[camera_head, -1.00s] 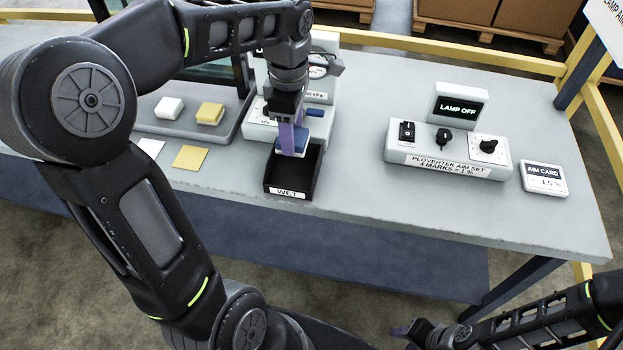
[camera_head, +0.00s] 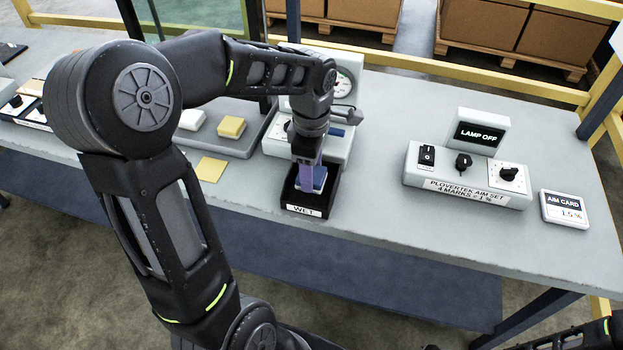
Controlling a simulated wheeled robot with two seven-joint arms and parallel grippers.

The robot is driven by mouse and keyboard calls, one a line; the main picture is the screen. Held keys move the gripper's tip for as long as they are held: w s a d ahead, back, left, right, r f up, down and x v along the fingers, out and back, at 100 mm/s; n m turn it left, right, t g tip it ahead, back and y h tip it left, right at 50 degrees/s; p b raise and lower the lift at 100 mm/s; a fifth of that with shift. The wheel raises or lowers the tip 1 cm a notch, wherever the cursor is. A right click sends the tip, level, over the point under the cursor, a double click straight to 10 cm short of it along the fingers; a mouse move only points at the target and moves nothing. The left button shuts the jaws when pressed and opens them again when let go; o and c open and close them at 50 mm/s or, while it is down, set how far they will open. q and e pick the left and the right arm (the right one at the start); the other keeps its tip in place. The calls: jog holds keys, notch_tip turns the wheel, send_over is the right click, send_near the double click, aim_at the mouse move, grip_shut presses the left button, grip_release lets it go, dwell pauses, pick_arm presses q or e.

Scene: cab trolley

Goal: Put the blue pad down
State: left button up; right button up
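The blue pad (camera_head: 319,178) is low inside the black tray labelled WET (camera_head: 329,199), in the middle of the head view. My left gripper (camera_head: 310,176) points straight down into this tray. Its purple fingers are at the pad and look closed on it. The finger in front hides part of the pad, and I cannot tell whether the pad touches the tray floor. My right gripper's fingers are out of the picture; only a little of my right arm shows at the lower right edge.
Behind the tray stands a gauge unit (camera_head: 343,143). Left of it are a white pad (camera_head: 193,119) and a yellow pad (camera_head: 231,127) on a grey stand, and a yellow square (camera_head: 211,169). The lamp control box (camera_head: 465,184) and aim card (camera_head: 564,208) are right, with clear table between.

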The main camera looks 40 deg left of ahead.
pick_arm(q)
jog(key=shift+f, duration=1.85)
jog(key=shift+f, duration=0.15)
jog(key=o, duration=1.1)
notch_tip(320, 180, up, 12)
jog(key=shift+r, duration=0.2)
